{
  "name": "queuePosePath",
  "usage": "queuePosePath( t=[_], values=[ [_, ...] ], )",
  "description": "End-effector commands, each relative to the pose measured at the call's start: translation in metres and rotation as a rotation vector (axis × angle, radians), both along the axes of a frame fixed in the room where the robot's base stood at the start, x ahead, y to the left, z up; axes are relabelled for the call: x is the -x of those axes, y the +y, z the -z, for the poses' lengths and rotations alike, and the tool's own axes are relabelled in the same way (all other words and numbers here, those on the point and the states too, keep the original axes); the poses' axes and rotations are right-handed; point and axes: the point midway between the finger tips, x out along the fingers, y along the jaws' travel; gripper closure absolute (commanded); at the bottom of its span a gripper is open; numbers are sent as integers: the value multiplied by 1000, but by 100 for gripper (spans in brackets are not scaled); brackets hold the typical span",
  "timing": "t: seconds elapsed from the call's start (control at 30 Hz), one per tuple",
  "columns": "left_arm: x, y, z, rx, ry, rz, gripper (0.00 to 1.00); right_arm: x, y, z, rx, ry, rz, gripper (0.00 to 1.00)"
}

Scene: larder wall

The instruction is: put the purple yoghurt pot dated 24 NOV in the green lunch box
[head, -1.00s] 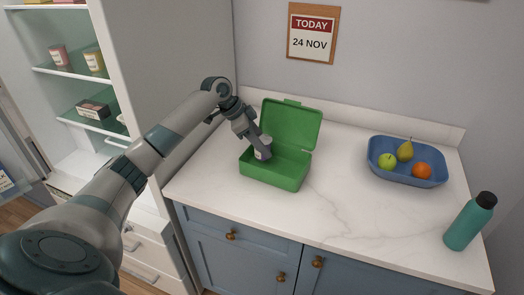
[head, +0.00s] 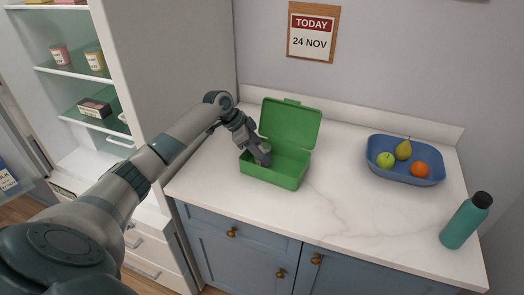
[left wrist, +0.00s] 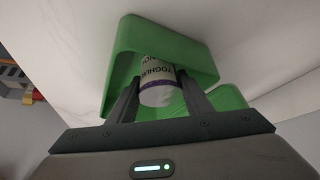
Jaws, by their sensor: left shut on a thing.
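The green lunch box (head: 272,178) stands on the counter with its lid up at the back. My left gripper (head: 263,158) reaches down into its left part. In the left wrist view, the fingers (left wrist: 154,98) are shut on a white yoghurt pot (left wrist: 157,72) with a purple band, inside the walls of the green box (left wrist: 195,52). Part of the pot's lettering shows, but I cannot read its full date. In the head view the gripper and box wall mostly hide the pot. I cannot tell whether it touches the box floor. My right gripper is not in view.
A blue tray (head: 400,176) with fruit and a teal bottle (head: 464,224) stand on the right of the counter (head: 340,215). A wall card (head: 311,33) reads TODAY 24 NOV. Shelves with pots (head: 95,60) and a box (head: 94,109) are at the left.

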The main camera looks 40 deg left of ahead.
Motion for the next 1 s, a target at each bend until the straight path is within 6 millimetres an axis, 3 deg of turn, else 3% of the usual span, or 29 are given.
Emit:
queuePosePath(
  t=[0.27,0.3,0.37,0.73,1.0],
  values=[
    [0,0,2,1,-1,0,80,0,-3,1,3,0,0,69],
    [0,0,3,0,0,0,50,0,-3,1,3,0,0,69],
    [0,0,2,0,0,0,36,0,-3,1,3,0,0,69],
    [0,0,0,0,0,0,36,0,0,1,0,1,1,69],
    [7,9,-16,0,-2,-1,36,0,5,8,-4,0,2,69]
  ],
)
